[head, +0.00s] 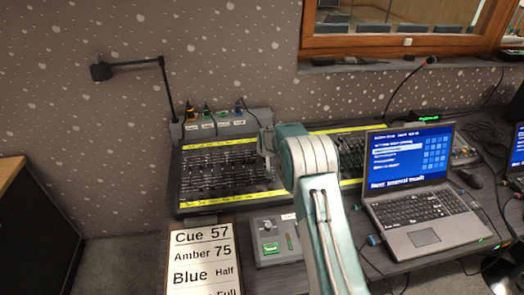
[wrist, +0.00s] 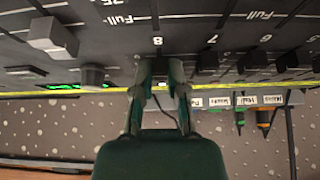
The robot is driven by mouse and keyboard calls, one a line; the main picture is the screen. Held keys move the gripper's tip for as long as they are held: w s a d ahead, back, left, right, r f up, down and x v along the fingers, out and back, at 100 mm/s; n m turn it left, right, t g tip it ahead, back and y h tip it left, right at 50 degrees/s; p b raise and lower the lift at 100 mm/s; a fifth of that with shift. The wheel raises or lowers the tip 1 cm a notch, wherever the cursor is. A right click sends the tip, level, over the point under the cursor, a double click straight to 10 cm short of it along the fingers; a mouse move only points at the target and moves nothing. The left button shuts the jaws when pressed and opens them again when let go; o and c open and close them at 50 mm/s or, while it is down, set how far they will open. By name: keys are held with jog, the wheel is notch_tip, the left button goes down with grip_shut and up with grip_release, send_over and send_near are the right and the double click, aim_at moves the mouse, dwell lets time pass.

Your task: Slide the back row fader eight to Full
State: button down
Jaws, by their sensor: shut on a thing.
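The fader console (head: 182,190) stands on the desk, with yellow strips along its edges and rows of black sliders. My gripper (head: 267,165) reaches down to its right part in the head view, partly covered by my own arm. In the wrist view my gripper (wrist: 160,66) is shut at the slot marked 8 (wrist: 157,41), with its fingertips just below that number. The cap of fader eight is mostly hidden between the fingers.
A cue sign (head: 203,262), a small box with a green button (head: 278,238) and a laptop (head: 415,190) stand near. A lamp (head: 135,64) rises behind.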

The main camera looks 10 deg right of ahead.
jog(key=shift+w+r, duration=0.1)
jog(key=shift+w, duration=2.4)
jog(key=c, duration=0.9)
grip_release()
jog(key=shift+a, duration=0.1)
jog(key=shift+r, duration=0.2)
jog(key=shift+r, duration=1.15)
jog(key=v, duration=1.1)
jog(key=shift+s+r, duration=0.15)
jog(key=shift+r, duration=0.2)
